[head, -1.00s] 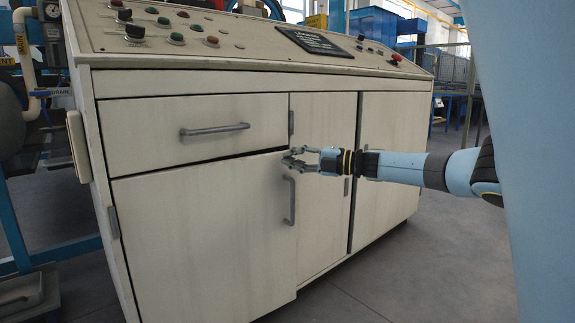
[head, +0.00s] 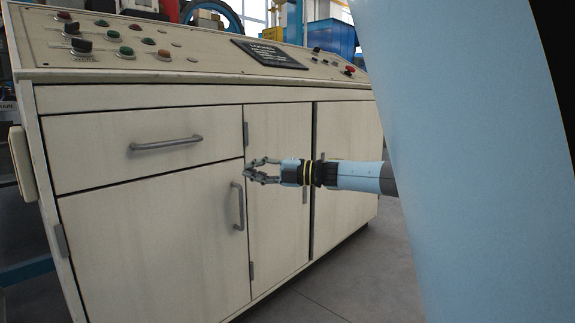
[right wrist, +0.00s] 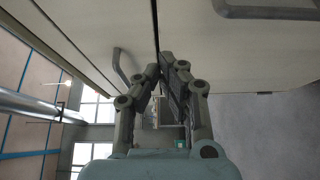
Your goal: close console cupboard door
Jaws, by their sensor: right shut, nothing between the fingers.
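The cream console (head: 140,97) fills the left and middle of the head view. Its left cupboard door (head: 150,250) has a vertical grey handle (head: 238,206) near its right edge and a hinge at its left edge. The door looks flush or nearly flush with the front. Only a thin dark line shows along its top. My right gripper (head: 250,171) is shut and empty, in front of the console by the door's upper right corner. In the right wrist view its fingertips (right wrist: 166,62) lie close to the panels; I cannot tell whether they touch. My left gripper is out of view.
A drawer (head: 95,155) with a horizontal handle (head: 166,143) sits above the door. A narrow middle panel (head: 275,215) and a right panel (head: 345,130) adjoin it. Buttons and knobs line the sloped top. Grey floor (head: 330,285) is clear in front.

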